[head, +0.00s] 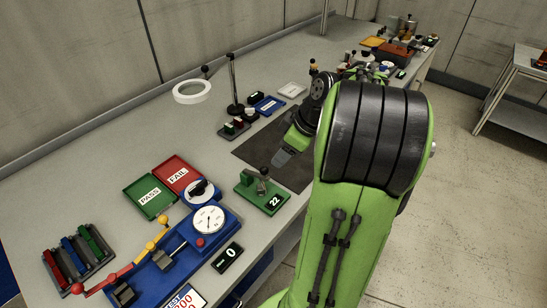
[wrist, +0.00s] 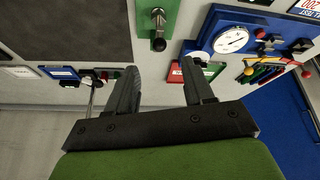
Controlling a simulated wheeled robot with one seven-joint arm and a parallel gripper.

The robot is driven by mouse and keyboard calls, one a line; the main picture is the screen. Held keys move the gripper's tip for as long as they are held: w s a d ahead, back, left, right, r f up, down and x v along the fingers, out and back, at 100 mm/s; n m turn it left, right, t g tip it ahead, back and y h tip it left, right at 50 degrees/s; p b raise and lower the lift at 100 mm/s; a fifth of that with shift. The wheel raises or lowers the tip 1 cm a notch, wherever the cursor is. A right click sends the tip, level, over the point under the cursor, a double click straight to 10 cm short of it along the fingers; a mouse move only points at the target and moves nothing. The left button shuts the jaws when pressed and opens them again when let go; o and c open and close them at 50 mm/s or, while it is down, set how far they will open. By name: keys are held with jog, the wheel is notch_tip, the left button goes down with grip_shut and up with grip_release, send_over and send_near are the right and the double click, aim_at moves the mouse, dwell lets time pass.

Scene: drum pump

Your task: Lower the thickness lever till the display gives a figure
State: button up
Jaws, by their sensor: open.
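The green thickness gauge (head: 250,196) stands on the bench, with a metal post and lever (head: 263,182) on top. Its small black display (head: 274,202) reads 22. In the wrist view, the green gauge base (wrist: 173,18) is at the top centre, with the metal lever and its dark round knob (wrist: 158,44) over it. Whether the lever touches anything beneath is unclear.
A blue tester with a dial (head: 209,219) and a black display (head: 227,257) reading 0 stands nearer. Green PASS (head: 150,197) and red FAIL (head: 178,173) trays lie behind it. A dark mat (head: 262,152) lies beyond the gauge. A ring lamp (head: 192,92) stands farther back.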

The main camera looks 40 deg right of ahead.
jog(key=p+v, duration=0.1)
jog(key=v, duration=0.4)
jog(key=shift+s+r, duration=0.1)
jog(key=a+r+m, duration=0.1)
jog(key=a+r, duration=0.1)
jog(key=a, duration=1.2)
jog(key=s+a+f+m+h, duration=0.1)
jog(key=s+a+m, duration=0.2)
jog(key=s+a, duration=0.6)
jog(key=shift+s+a+f+m+t+h, duration=0.2)
jog(key=shift+s+f+m+t+h, duration=0.15)
jog(key=shift+s, duration=0.2)
dwell(0.4)
